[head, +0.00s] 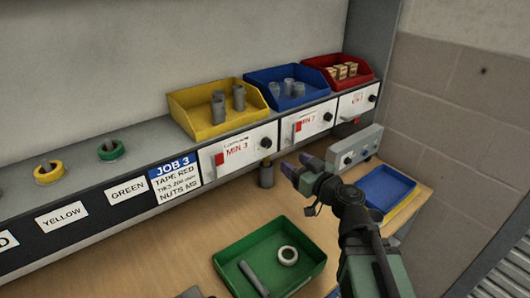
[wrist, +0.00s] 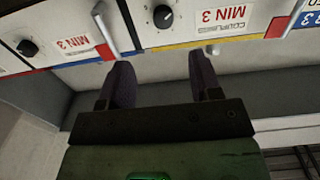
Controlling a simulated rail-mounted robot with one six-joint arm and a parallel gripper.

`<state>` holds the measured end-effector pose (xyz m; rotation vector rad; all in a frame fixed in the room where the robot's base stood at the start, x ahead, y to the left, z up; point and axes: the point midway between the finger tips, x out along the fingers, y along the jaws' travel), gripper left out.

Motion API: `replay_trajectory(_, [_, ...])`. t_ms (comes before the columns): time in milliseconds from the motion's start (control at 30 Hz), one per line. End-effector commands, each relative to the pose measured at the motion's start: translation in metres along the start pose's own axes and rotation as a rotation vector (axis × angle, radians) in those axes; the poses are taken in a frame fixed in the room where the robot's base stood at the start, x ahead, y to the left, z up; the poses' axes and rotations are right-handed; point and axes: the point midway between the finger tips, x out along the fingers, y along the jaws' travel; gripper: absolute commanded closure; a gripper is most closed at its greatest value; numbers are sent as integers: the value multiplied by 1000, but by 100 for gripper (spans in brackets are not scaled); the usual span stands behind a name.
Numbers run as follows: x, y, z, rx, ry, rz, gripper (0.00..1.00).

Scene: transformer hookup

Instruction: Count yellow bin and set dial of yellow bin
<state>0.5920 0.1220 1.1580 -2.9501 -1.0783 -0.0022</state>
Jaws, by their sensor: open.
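The yellow bin (head: 205,128) stands on the shelf in the head view. Upright grey cylinders (head: 239,98) are inside; at least two show, and overlap keeps the exact count unclear. Its white panel below reads MIN 3 (head: 236,153), with a red tab at left and a black dial (head: 266,142) at right. In the wrist view the panel is upside down, with the dial (wrist: 163,16) beside the couplings label (wrist: 230,18). My gripper (head: 298,167) is open and empty, below and right of the dial; its fingers (wrist: 160,82) are apart from the panel.
A blue bin (head: 258,82) and a red bin (head: 365,77) stand to the right, each above its own dial panel. A green tray (head: 233,252) holds a rod and a ring. A blue tray (head: 388,185) lies right of my arm.

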Motion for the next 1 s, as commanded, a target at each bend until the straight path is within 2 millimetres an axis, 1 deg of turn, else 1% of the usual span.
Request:
replay_trajectory(67, [3,0,0,0,0,-2,42])
replay_trajectory(167, [15,0,0,1,-1,-4,42])
replay_trajectory(267, [37,0,0,2,-1,-5,42])
replay_trajectory(400, [71,0,0,2,-2,-4,42])
replay_trajectory(500, [91,-1,1,2,-2,-4,42])
replay_trajectory(600, [103,-1,1,3,-2,-4,42])
replay_trajectory(700, [108,-2,1,3,-2,-4,42])
replay_trajectory(900, [107,-2,1,3,-2,-3,42])
replay_trajectory(933, [107,-2,1,3,-2,-3,45])
replay_trajectory(1000, [107,-2,1,3,-2,-3,56])
